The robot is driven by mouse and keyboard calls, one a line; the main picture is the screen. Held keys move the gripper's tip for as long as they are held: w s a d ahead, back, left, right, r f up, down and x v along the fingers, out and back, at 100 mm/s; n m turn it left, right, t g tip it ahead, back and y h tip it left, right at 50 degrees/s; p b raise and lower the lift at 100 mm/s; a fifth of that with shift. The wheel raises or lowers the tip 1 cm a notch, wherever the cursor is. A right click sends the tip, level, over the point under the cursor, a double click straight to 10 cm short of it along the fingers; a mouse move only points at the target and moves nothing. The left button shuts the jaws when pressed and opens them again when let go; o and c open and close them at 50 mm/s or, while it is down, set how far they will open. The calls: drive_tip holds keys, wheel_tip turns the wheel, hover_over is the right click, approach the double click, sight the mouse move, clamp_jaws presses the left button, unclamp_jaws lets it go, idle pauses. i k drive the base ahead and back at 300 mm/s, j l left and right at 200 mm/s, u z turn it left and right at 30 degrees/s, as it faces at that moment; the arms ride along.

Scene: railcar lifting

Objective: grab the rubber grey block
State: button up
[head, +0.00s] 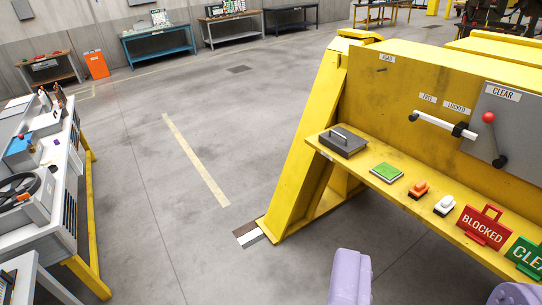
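My gripper (433,272) shows at the bottom right as two pale lavender fingers set wide apart, the right one mostly cut off by the edge. It is open, with nothing between the fingers. The block is above and left of the gripper in the picture, well apart from it.
The shelf also holds a green pad (386,173), an orange item (418,190), a white item (444,206) and a red BLOCKED sign (483,228). A lever with a red knob (488,118) juts out above. A console (40,190) stands left; open floor lies between.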

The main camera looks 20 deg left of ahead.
sight(21, 189)
drive_tip(key=i+j+u, duration=0.2)
drive_tip(key=i+u, duration=0.3)
drive_tip(key=i+j+u, duration=0.1)
drive_tip(key=i+u, duration=0.25)
drive_tip(key=u, duration=0.15)
drive_tip(key=i+l+u, duration=0.15)
drive_tip(key=i+u, duration=0.55)
drive_tip(key=i, duration=0.85)
drive_tip(key=i+l+u, duration=0.2)
drive_tip(key=i, duration=0.9)
drive_tip(key=i+j+u, duration=0.2)
drive_tip(key=i, duration=0.35)
drive_tip(key=i+j+u, duration=0.2)
drive_tip(key=i, duration=0.35)
drive_tip(key=i+j+u, duration=0.2)
drive_tip(key=i, duration=0.4)
drive_tip(key=l, duration=0.1)
